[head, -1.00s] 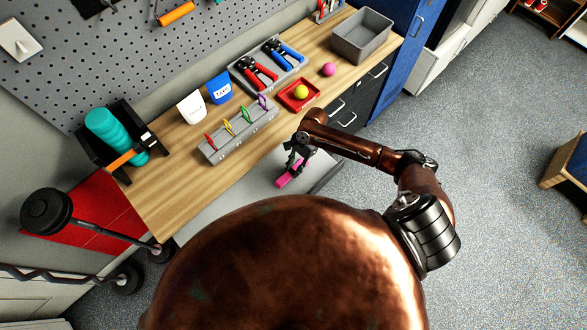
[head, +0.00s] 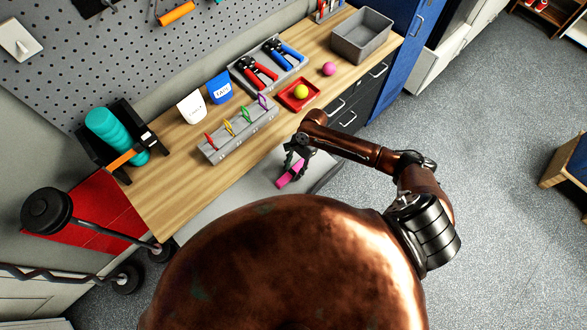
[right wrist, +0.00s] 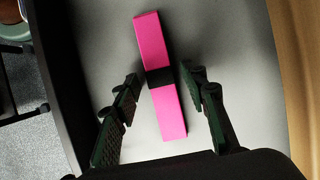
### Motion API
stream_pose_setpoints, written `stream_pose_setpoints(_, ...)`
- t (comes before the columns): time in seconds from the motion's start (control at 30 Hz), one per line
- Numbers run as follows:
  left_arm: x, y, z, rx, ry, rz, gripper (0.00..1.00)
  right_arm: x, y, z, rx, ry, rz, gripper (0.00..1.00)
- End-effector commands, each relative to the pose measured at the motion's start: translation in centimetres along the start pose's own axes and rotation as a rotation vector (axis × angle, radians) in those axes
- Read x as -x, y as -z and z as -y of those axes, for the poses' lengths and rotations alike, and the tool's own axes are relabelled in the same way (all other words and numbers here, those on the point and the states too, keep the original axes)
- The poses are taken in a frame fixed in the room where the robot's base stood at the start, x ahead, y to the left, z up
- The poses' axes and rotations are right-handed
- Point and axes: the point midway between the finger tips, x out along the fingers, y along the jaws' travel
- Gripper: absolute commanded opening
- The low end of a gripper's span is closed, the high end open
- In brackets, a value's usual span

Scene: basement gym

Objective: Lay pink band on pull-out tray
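The pink band (head: 290,177) is a flat strip with a dark sleeve around its middle. It lies on the grey pull-out tray (head: 322,171) below the front edge of the workbench. My right gripper (head: 297,163) is just above the band, pointing down. In the right wrist view its fingers (right wrist: 160,80) are spread on either side of the pink band (right wrist: 152,38), with a gap on both sides. The gripper is open and empty. My left gripper is not in view. Part of the tray is hidden by my own body.
On the wooden workbench (head: 165,195) stand a grey rack (head: 236,134) with several small coloured bands, a red tray (head: 308,98) with a yellow ball, a pink ball (head: 329,69) and a grey bin (head: 359,44). Barbells (head: 105,235) stand at the left.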

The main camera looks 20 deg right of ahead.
Motion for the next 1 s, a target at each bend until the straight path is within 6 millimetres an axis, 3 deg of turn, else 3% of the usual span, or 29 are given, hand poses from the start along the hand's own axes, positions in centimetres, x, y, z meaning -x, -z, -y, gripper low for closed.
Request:
stream_pose_setpoints(0.17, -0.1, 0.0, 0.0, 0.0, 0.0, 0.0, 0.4, 1.6, 0.0, 0.1, 0.001, 0.003, -0.001, 0.4)
stream_pose_setpoints(0.6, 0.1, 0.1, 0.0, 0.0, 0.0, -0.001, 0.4, 10.2, -0.1, 0.1, 0.002, 0.002, -0.001, 0.4)
stream_pose_setpoints(0.8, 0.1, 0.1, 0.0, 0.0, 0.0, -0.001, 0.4, 12.0, -0.1, 0.1, 0.001, 0.001, 0.0, 0.4)
stream_pose_setpoints(1.0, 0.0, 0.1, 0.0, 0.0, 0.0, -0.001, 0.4, 12.2, -0.1, 0.0, 0.001, 0.0, 0.001, 0.4)
